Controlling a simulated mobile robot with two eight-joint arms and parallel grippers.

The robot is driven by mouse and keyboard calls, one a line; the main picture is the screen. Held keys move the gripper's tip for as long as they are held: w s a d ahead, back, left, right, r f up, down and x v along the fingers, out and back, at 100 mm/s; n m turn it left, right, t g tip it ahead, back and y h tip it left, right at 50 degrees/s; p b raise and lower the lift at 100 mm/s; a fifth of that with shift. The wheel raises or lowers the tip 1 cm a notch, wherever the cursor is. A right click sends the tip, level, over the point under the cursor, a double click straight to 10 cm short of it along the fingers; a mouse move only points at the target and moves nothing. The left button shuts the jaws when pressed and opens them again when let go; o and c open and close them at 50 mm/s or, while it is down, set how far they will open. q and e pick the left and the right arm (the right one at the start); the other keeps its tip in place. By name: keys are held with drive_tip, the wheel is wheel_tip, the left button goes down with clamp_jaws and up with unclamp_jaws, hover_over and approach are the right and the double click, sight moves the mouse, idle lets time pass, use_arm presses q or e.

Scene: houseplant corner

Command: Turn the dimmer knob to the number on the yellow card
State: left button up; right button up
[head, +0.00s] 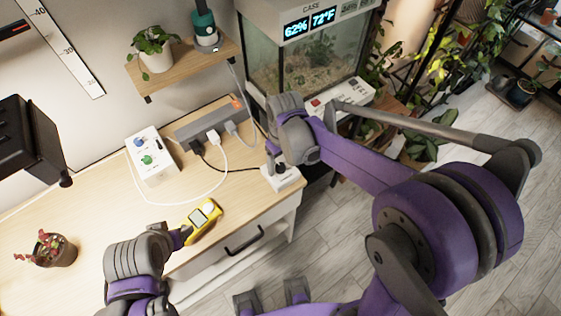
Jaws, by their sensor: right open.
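A small white box (286,181) sits at the right front corner of the wooden table, with a dark part on top that may be a knob. My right gripper (276,164) is open and reaches down right over this box; its fingers hide part of the top, and I cannot tell whether they touch it. A yellow handheld device (203,219) with a grey screen and a pale round part lies near the table's front edge. My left gripper (181,237) is at its lower left end; I cannot tell whether it grips it. I see no clear yellow card or number.
A white box with blue and green round parts (153,156) and a grey power strip (209,121) with cables stand at the back. A glass terrarium (290,68) is beyond. A potted plant (50,250) stands at left. The table's middle is mostly clear.

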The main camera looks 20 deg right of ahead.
drive_tip(key=shift+c, duration=0.2)
clamp_jaws()
use_arm(q)
drive_tip(key=shift+f, duration=0.15)
use_arm(e)
drive_tip(key=shift+m, duration=0.4)
drive_tip(key=m+b, duration=0.1)
drive_tip(key=m, duration=0.3)
drive_tip(key=shift+m, duration=0.4)
use_arm(q)
drive_tip(key=shift+s+f+b, duration=0.2)
drive_tip(key=shift+f+b, duration=0.1)
drive_tip(key=shift+f, duration=0.3)
drive_tip(key=shift+s+f+b, duration=0.15)
drive_tip(key=shift+f+b, duration=0.15)
drive_tip(key=shift+f, duration=0.25)
use_arm(e)
drive_tip(key=m, duration=0.6)
drive_tip(key=shift+d+t, duration=0.1)
drive_tip(key=shift+t, duration=0.2)
drive_tip(key=shift+o, duration=0.2)
unclamp_jaws()
drive_tip(key=shift+s, duration=0.1)
